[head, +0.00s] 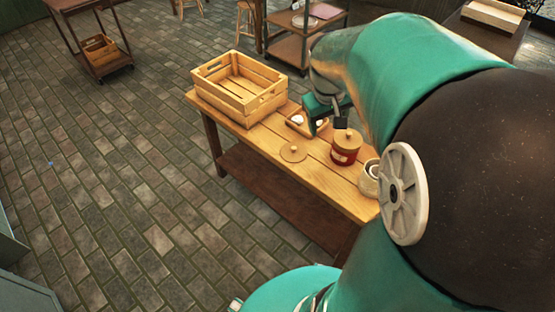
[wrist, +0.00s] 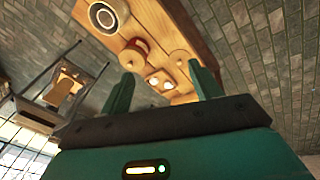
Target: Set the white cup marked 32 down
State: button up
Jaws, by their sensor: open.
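Two small white cups sit in a small wooden tray (head: 291,125) on the wooden table; the left one (head: 298,119) and right one (head: 321,123) show beside my gripper (head: 325,120). In the wrist view the cups (wrist: 154,81) (wrist: 168,85) appear beyond and between the fingertips of my gripper (wrist: 162,70). No number is readable on either, so I cannot tell which is marked 32. My gripper is open, with nothing seen between its fingers, and it hangs above the tray area.
A slatted wooden crate (head: 213,75) stands at the table's far left end. A round wooden lid (head: 293,152) lies near the front edge. A red lidded jar (head: 345,156) and a pale pot (head: 369,183) stand to the right. Brick floor surrounds the table.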

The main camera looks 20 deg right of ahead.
jog(key=s+a+r+t+y, duration=0.1)
jog(key=s+a+r+t, duration=0.1)
jog(key=s+a, duration=0.3)
jog(key=s+a+r+t+y, duration=0.1)
jog(key=s+a+r, duration=0.3)
jog(key=a, duration=0.9)
jog(key=shift+s+a+n+t+y, duration=0.25)
jog(key=shift+s+n+t, duration=0.2)
jog(key=shift+s, duration=0.4)
jog(key=shift+d, duration=0.1)
jog(key=c, duration=0.6)
jog(key=shift+d, duration=0.1)
